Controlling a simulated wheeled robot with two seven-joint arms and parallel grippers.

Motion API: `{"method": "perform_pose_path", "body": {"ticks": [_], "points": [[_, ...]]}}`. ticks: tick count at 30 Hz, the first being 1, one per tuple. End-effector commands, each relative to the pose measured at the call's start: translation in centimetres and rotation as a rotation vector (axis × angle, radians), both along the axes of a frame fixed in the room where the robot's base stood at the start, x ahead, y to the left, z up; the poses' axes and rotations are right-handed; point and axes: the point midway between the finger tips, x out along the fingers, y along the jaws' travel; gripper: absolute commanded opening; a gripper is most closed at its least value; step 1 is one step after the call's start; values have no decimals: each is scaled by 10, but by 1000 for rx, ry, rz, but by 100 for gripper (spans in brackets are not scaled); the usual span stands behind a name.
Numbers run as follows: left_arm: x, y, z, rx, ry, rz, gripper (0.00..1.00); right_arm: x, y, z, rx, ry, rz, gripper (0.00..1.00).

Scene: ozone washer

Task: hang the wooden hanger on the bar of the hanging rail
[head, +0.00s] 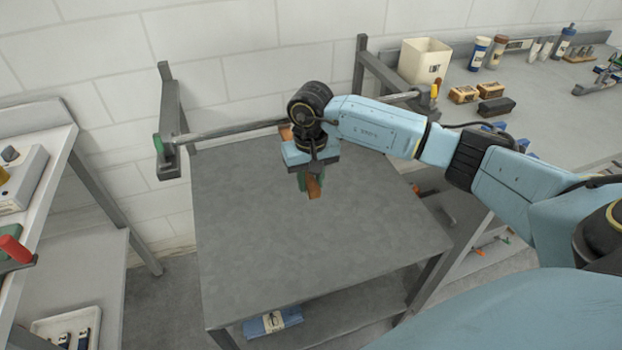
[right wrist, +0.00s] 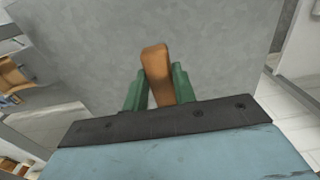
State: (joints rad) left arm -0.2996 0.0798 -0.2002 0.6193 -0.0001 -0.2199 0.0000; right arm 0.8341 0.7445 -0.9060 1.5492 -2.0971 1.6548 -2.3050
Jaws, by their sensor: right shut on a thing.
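My right gripper (head: 309,186) is over the back middle of the grey table, in front of the rail. Its green fingers are shut on the wooden hanger (head: 315,188), of which a brown end shows below the fingers. In the right wrist view the hanger (right wrist: 156,75) stands between the two green fingers (right wrist: 157,88). An orange-brown bit shows behind my wrist and may be part of the hanger; the hook is hidden. The bar (head: 235,131) of the hanging rail runs behind my wrist, between two grey brackets. I cannot tell whether the hanger touches it. My left gripper is not in view.
The grey table (head: 240,260) is bare below the rail. A left bracket (head: 172,120) and a right bracket (head: 385,75) flank the bar. A white bin (head: 424,62) and several bottles stand on the right bench. A shelf with a red-handled tool (head: 14,248) is at left.

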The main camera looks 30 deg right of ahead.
Motion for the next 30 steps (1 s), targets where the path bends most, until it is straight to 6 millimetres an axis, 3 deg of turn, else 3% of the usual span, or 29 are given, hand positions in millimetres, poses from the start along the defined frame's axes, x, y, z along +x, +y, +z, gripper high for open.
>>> {"method": "perform_pose_path", "body": {"ticks": [13, 14, 19, 30], "points": [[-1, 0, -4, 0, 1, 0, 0, 1, 0, -4, 1, -2, -1, 0], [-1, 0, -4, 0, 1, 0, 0, 1, 0, -4, 1, -2, -1, 28], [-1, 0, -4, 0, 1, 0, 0, 0, 0, -4, 1, -2, -1, 50], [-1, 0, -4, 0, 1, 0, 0, 0, 0, 0, 1, -2, -1, 52]]}}
